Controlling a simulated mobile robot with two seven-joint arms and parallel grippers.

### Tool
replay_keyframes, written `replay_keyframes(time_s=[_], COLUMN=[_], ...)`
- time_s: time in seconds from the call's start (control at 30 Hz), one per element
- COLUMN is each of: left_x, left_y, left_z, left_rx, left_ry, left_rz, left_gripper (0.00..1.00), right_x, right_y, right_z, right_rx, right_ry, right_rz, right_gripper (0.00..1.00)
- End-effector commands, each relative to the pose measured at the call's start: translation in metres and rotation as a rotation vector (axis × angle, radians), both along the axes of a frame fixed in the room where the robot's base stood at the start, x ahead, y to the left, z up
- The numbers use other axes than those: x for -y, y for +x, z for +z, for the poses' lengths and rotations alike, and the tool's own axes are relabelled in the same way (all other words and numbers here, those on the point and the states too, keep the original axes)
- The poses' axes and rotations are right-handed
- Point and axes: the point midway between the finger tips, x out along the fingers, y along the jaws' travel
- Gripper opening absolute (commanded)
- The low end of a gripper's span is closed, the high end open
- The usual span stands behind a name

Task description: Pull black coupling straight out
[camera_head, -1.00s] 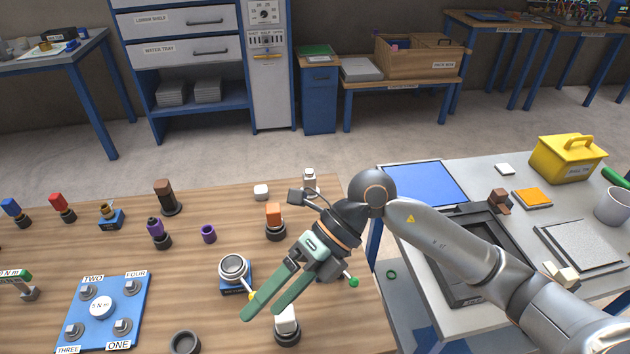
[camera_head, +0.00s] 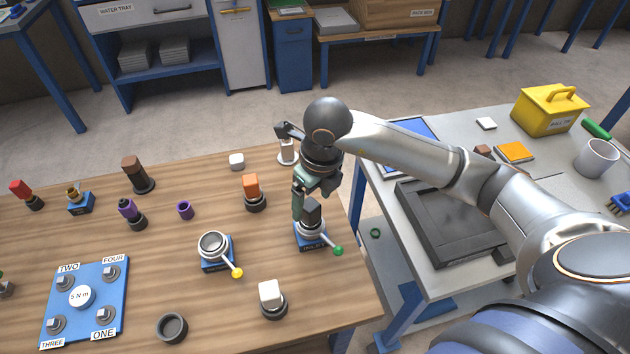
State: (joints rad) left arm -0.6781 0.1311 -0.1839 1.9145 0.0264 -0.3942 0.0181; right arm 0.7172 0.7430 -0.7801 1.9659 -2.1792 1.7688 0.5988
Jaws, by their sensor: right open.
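The black coupling (camera_head: 312,213) is a dark block seated upright in a grey ring on a small blue base (camera_head: 312,241) near the right edge of the wooden table. A lever with a green knob (camera_head: 338,251) sticks out of this holder. My right gripper (camera_head: 306,208) is open and points down at the coupling. One green finger shows just left of the block. The other finger is mostly hidden, so I cannot tell whether either touches it. My left gripper is not in view.
A similar blue-based ring with a yellow-knobbed lever (camera_head: 215,249) stands to the left. The grey side table (camera_head: 420,310) lies to the right across a gap.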

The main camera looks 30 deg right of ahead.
Motion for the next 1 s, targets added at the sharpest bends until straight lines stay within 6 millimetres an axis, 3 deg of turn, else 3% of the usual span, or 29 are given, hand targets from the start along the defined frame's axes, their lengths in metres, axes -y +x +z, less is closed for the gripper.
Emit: replay_keyframes(time_s=[0.1, 0.3, 0.67, 1.0], left_x=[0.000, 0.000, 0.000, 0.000], left_y=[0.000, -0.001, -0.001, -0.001], left_z=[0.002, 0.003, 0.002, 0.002], left_rx=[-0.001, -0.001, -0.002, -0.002], left_ry=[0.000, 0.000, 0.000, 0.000], left_rz=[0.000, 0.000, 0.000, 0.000], left_gripper=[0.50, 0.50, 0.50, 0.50], right_x=[-0.001, -0.002, -0.002, -0.002], right_y=[0.002, 0.006, 0.007, 0.007], right_z=[-0.020, -0.041, -0.045, -0.045], right_rx=[-0.004, -0.002, 0.000, 0.000], right_ry=[0.002, 0.000, 0.002, 0.002], right_rz=[0.000, 0.000, 0.001, 0.001], right_gripper=[0.85, 0.85, 0.85, 0.49])
